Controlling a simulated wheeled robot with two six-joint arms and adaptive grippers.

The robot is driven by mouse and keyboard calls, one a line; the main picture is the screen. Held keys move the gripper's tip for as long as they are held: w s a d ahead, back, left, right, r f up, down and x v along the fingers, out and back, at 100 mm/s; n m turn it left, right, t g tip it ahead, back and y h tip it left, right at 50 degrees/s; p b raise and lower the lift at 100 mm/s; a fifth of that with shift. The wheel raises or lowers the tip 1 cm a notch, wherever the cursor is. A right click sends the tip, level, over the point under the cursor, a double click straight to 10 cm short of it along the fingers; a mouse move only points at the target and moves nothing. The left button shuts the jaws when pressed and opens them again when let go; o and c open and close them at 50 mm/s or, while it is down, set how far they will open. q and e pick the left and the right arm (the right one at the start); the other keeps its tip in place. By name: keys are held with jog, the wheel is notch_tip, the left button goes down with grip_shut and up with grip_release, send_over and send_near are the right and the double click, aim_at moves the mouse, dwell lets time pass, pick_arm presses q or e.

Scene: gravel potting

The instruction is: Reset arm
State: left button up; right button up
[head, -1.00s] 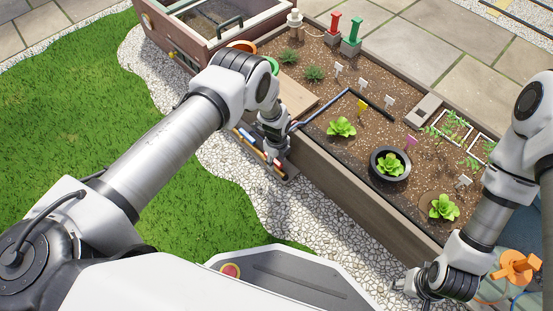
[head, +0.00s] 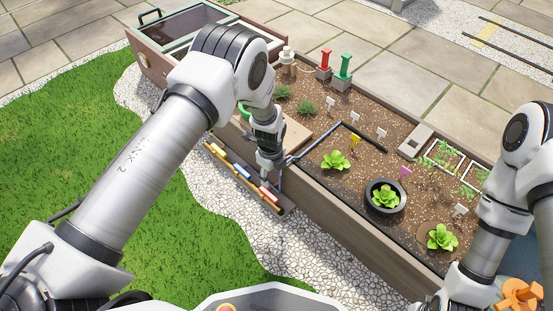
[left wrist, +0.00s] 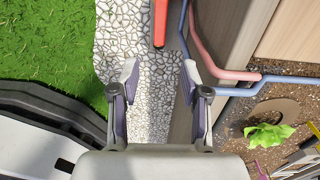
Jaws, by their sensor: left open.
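My left gripper (left wrist: 160,80) is open and empty in the left wrist view, its fingers over the white gravel strip (left wrist: 150,50) beside the planter's wooden side wall. In the head view my left arm comes in from the left and the left gripper (head: 270,172) points down by the near edge of the raised planter (head: 340,215). My right arm hangs at the right edge of the head view. The right gripper is at the bottom right, where its fingers are too small and cut off to read.
A rack (head: 232,170) with several coloured pieces lies along the planter's near side. The bed holds a black pot (head: 372,203), lettuces, a red post (head: 325,62) and a green post (head: 344,66). Blue pipe runs near my left gripper. Grass (head: 60,140) lies to the left.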

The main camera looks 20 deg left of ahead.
pick_arm(q)
jog(key=s+a+r+n+p, duration=0.2)
jog(key=s+n, duration=0.5)
jog(key=s, duration=0.4)
jog(key=s+a+r+n+g+p, duration=0.1)
jog(key=s+a+r+n+p, duration=0.15)
jog(key=s+n, duration=0.6)
jog(key=s+a+r+n+p, duration=0.25)
jog(key=s+n, duration=0.25)
jog(key=s, duration=0.9)
notch_tip(320, 180, up, 38)
jog(key=w+n+t+p, duration=0.1)
jog(key=w+n+p, duration=0.1)
jog(key=p, duration=3.5)
jog(key=shift+w+f+n+p, duration=0.2)
jog(key=shift+n+p, duration=0.2)
jog(key=shift+n, duration=0.25)
jog(key=shift+a, duration=0.1)
